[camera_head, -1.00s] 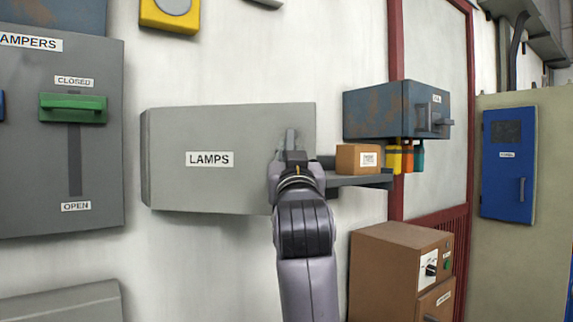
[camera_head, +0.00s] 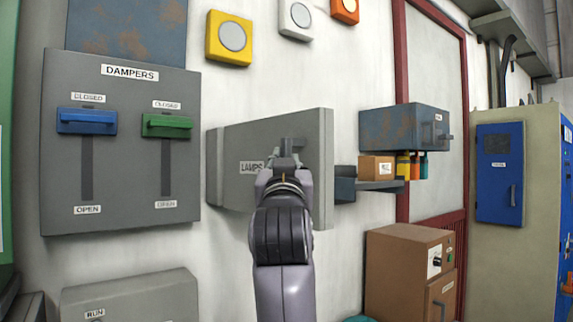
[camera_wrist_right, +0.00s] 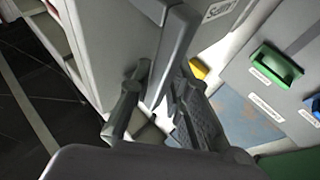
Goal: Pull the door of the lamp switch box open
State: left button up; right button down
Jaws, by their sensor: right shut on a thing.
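The lamp switch box (camera_head: 212,170) is on the white wall, with its grey LAMPS door (camera_head: 240,190) standing out at an angle, its right edge swung away from the wall. The door's bar handle (camera_head: 291,147) is near that right edge. My right gripper (camera_head: 283,162) is at the handle and mostly hides it. In the right wrist view, the two fingers of the right gripper (camera_wrist_right: 160,108) are on either side of the grey handle (camera_wrist_right: 178,50) and shut on it. The inside of the box is hidden behind the door. My left gripper is not in view.
The DAMPERS panel (camera_head: 122,190) with blue and green levers is left of the box. A shelf (camera_head: 372,186) with a cardboard box (camera_head: 377,167) is to the right, below a rusty blue-grey box (camera_head: 403,128). A brown cabinet (camera_head: 395,260) stands at lower right.

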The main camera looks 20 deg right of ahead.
jog(key=shift+s+a+r+h, duration=0.15)
jog(key=shift+a+r+h, duration=0.1)
jog(key=shift+h, duration=0.15)
jog(key=c, duration=1.9)
grip_release()
jog(key=shift+c, duration=0.2)
jog(key=o, duration=0.3)
jog(key=shift+a+f, duration=0.1)
jog(key=shift+a, duration=0.15)
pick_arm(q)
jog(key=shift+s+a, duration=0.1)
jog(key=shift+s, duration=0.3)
pick_arm(e)
jog(key=shift+o, duration=0.2)
jog(key=shift+d, duration=0.1)
